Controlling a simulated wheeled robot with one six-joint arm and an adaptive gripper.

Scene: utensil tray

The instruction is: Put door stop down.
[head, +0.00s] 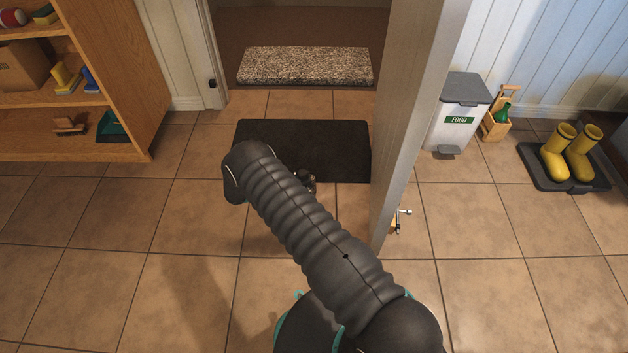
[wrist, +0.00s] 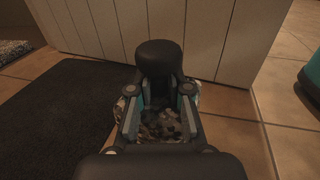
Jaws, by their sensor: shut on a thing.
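The door stop (wrist: 162,125) shows in the wrist view as a speckled grey-brown thing between and below the fingers of my gripper (wrist: 160,110). Bits of it show outside the fingers on both sides. My gripper is shut on it. A dark rounded block rises beyond the fingers; I cannot tell what it belongs to. The white panelled door (wrist: 205,40) stands just beyond, and it is open in the head view (head: 415,100). There my arm hides most of the gripper and door stop. Whether the door stop touches the floor is unclear.
A dark mat (head: 310,140) lies left of the door, with a speckled rug (head: 305,66) past the doorway. A wooden shelf (head: 135,80) stands at left. A food bin (head: 461,115), a bottle carrier (head: 497,122) and yellow boots (head: 570,155) stand at right. Tiles at left are clear.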

